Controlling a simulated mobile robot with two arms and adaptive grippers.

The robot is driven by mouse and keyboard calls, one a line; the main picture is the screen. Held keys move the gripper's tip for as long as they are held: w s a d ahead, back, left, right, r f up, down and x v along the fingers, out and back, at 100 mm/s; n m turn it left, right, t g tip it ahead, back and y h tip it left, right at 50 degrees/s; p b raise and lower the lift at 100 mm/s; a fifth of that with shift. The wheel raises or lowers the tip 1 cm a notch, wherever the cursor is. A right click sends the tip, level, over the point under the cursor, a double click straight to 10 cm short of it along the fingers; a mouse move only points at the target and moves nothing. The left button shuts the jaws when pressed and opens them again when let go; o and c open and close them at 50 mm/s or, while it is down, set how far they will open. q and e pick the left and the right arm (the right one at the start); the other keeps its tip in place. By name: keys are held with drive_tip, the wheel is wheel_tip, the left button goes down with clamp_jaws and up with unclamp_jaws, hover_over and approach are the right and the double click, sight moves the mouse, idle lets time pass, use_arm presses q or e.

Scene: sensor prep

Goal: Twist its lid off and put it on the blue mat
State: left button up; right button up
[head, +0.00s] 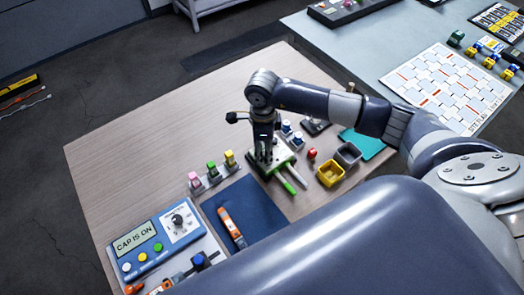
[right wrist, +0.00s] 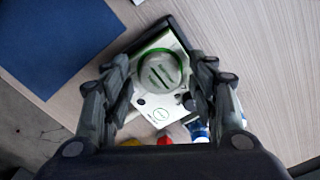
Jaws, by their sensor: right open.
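My right gripper (head: 266,152) points down over a pale block with green edges (head: 283,160) on the wooden table. In the right wrist view the open gripper (right wrist: 161,76) has one finger on each side of a round greyish lid with slots (right wrist: 160,72) and a green ring around it. The lid sits on the pale block (right wrist: 158,113); I cannot tell whether the fingers touch it. The blue mat (head: 262,205) lies left of and nearer than the block, and shows in the wrist view (right wrist: 55,40). My left gripper is not in view.
An orange tool (head: 231,227) lies on the mat. A blue meter (head: 150,245) at the left reads "CAP IS ON". Pink, green and yellow-topped items (head: 212,169) stand behind the mat. A yellow bin (head: 330,173) and grey bin (head: 347,154) stand right. The table's far left is clear.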

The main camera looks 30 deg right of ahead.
drive_tip(key=c, duration=0.7)
